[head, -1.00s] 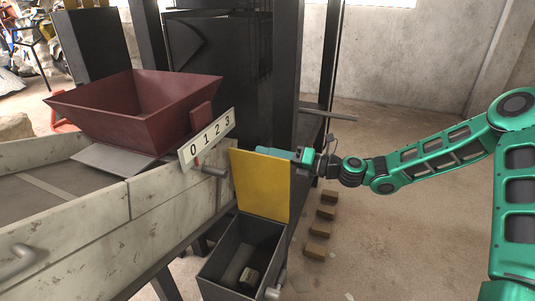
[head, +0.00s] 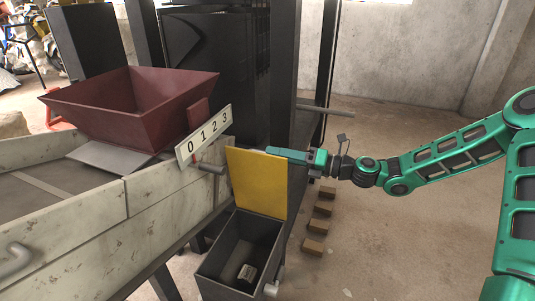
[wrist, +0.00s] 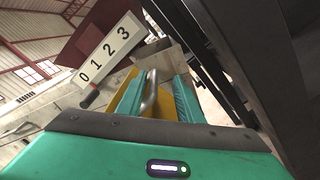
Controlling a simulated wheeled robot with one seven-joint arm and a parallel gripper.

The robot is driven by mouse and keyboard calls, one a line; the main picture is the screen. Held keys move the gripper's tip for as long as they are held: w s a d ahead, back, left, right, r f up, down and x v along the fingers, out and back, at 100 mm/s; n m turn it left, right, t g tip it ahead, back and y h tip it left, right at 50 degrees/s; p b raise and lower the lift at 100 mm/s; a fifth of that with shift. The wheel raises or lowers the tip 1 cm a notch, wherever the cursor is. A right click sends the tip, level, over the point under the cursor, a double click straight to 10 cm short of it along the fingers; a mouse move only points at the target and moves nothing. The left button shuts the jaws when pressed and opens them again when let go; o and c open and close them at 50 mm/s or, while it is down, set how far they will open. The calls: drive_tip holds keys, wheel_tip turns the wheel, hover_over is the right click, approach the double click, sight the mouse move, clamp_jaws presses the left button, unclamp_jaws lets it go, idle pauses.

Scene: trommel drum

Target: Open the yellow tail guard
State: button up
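The yellow tail guard (head: 257,184) is a flat, near-upright plate at the end of the pale trough, above the back of a dark open bin (head: 213,265). My gripper (head: 272,152) is at its top right corner in the head view, coming from the right. In the wrist view the two teal fingers (wrist: 157,97) are apart, with a grey bar-like handle (wrist: 150,92) between them and yellow guard behind. A gap shows between the handle and the right finger, so the gripper looks open around the handle. Contact with the handle cannot be told.
A number plate (head: 204,134) marked 0 to 3 and a red hopper (head: 132,115) stand left of the guard. A dark post (head: 290,75) rises close behind my gripper. Several small blocks (head: 318,226) lie on open floor to the right.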

drive_tip(key=v, duration=0.6)
drive_tip(key=shift+d, duration=0.3)
drive_tip(key=shift+f, duration=0.15)
drive_tip(key=s+d+f+n+g+h, duration=0.4)
drive_tip(key=s+d+f+n+h, duration=0.55)
drive_tip(key=f+n, duration=0.2)
drive_tip(key=s+d+r+n+g+h, duration=0.15)
drive_tip(key=s+d+n+h, duration=0.35)
drive_tip(key=d, duration=0.6)
drive_tip(key=s+d+r+n+h, duration=0.1)
drive_tip(key=s+d+r+n, duration=0.3)
drive_tip(key=s, duration=0.7)
drive_tip(key=s+d+r+n+h, duration=0.1)
drive_tip(key=s+d+r+n, duration=0.3)
drive_tip(key=s+d+r, duration=0.4)
drive_tip(key=s+d, duration=0.2)
drive_tip(key=s, duration=0.1)
drive_tip(key=shift+s+r+n, duration=0.2)
drive_tip(key=shift+s+n, duration=0.1)
drive_tip(key=shift+n, duration=0.05)
